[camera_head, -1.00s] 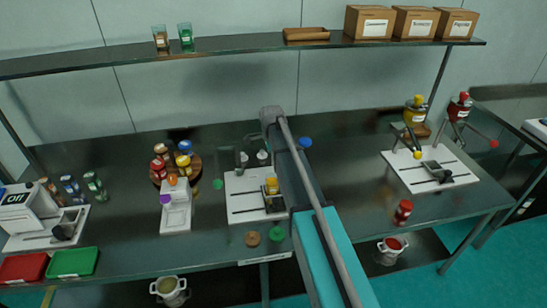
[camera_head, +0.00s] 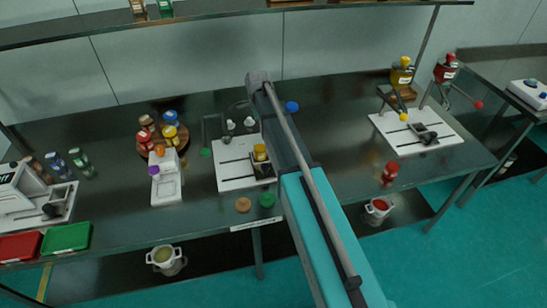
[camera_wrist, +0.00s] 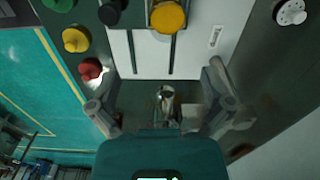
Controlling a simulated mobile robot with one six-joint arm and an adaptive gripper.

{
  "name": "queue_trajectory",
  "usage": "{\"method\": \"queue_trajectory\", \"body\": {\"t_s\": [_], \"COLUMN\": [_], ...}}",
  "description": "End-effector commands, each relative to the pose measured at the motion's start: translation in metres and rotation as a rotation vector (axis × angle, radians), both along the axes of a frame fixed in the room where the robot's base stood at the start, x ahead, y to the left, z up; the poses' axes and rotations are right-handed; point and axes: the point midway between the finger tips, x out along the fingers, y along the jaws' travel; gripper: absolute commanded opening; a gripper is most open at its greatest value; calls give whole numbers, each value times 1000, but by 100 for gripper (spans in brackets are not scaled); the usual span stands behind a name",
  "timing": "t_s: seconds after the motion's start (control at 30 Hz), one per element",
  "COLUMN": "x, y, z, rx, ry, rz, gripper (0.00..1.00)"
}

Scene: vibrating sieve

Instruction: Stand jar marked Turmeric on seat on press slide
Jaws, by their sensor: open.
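A yellow-topped jar (camera_head: 260,152) stands at the dark slide on the white press base (camera_head: 233,172) in the middle of the bench. Another yellow-topped jar (camera_head: 171,132) stands on the round wooden rack to the left. No label is legible, so I cannot tell which is Turmeric. In the wrist view a round yellow top (camera_wrist: 168,17) shows at the upper edge, over the white slotted base (camera_wrist: 155,55). My gripper (camera_wrist: 160,88) is open, its fingers apart, with the yellow top beyond them. The head view does not show the fingers clearly.
Several jars crowd the wooden rack (camera_head: 140,147). A white stand (camera_head: 165,190) is left of the press. A red jar (camera_head: 389,173) stands right of my arm. A second white-based press (camera_head: 383,124) stands further right.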

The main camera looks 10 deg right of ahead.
Motion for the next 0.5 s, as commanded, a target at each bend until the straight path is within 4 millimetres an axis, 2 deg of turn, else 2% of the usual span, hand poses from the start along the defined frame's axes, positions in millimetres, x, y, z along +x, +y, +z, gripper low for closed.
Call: {"method": "queue_trajectory", "body": {"t_s": [0.17,0.5], "x": [-39,-136], "y": [-1,-4], "z": [0,0], "rx": [0,0], "ry": [0,0], "rz": [165,669], "gripper": [100,100]}}
